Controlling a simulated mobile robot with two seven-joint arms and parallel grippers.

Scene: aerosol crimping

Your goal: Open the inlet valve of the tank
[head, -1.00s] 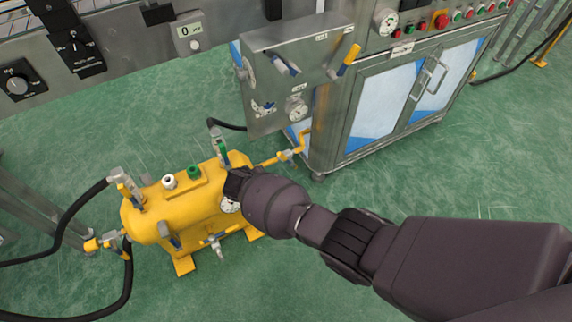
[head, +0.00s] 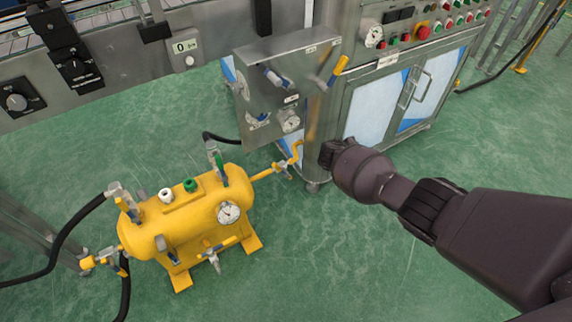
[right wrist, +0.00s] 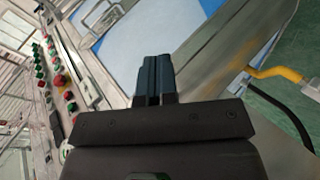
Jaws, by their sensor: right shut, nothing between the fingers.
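The yellow tank (head: 180,228) stands on the green floor at the left of the head view. A valve with a green lever (head: 220,168) rises from its right end, the lever lying along the upright fitting. Another hose-fed valve (head: 120,195) stands at its left end. A small valve (head: 283,169) sits on the yellow pipe at the tank's right. A gauge (head: 228,212) faces front. My right gripper (head: 328,152) is right of the tank, apart from it and its valves. In the right wrist view its fingers (right wrist: 153,78) are together and empty. My left gripper is out of view.
A steel cabinet (head: 372,112) with glass doors stands behind my right gripper. A steel valve panel (head: 280,85) is fixed at its left. Black hoses (head: 65,232) run to the tank's left end. Open floor lies in front of the cabinet.

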